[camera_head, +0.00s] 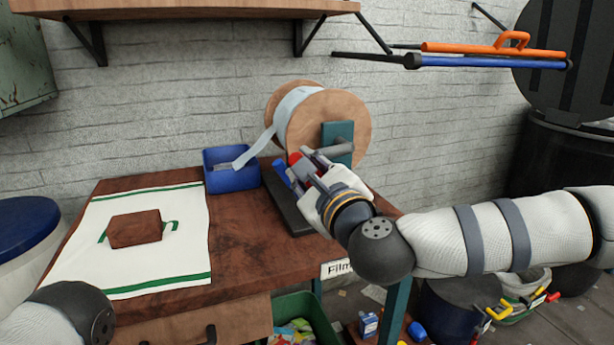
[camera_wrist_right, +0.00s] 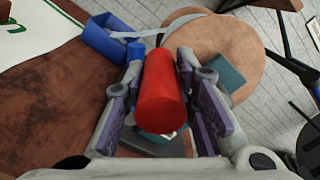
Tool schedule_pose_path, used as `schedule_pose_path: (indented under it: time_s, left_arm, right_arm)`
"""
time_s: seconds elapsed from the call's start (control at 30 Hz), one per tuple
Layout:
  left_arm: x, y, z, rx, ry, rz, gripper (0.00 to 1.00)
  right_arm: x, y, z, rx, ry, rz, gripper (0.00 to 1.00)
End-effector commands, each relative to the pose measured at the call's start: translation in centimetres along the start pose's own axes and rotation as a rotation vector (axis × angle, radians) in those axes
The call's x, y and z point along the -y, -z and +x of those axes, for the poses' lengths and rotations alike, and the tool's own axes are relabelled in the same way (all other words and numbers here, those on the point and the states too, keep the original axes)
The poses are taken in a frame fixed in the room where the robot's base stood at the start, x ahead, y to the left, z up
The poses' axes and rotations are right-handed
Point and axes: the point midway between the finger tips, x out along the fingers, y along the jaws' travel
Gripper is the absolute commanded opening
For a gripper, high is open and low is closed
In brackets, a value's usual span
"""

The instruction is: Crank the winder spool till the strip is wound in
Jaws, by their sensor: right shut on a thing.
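The winder spool (camera_head: 353,108) has round wooden flanges and stands at the back of the table on a dark base. A pale strip (camera_head: 262,142) runs from its hub down to the left into a blue bin (camera_head: 230,178). My right gripper (camera_head: 299,172) is at the front of the spool, shut on the red crank handle (camera_head: 294,158). In the right wrist view the red handle (camera_wrist_right: 162,88) lies between the two finger pads. The strip (camera_wrist_right: 150,33) and a wooden flange (camera_wrist_right: 222,45) show behind it. My left gripper is out of view; only part of my left arm shows.
A white cloth with green stripes (camera_head: 185,231) lies on the left of the wooden table (camera_head: 248,237), with a brown block (camera_head: 134,229) on it. A shelf (camera_head: 180,8) hangs above. A green crate (camera_head: 313,307) stands below the table front.

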Motion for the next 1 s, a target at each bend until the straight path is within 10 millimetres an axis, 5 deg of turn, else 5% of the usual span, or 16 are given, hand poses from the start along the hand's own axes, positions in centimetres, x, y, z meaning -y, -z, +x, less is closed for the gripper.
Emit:
schedule_pose_path:
  time_s: [1.0]
  left_arm:
    - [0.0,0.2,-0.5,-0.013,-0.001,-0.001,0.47]
  right_arm:
    - [1.7,-1.9,0.0,-0.001,0.001,0.251,0.0]
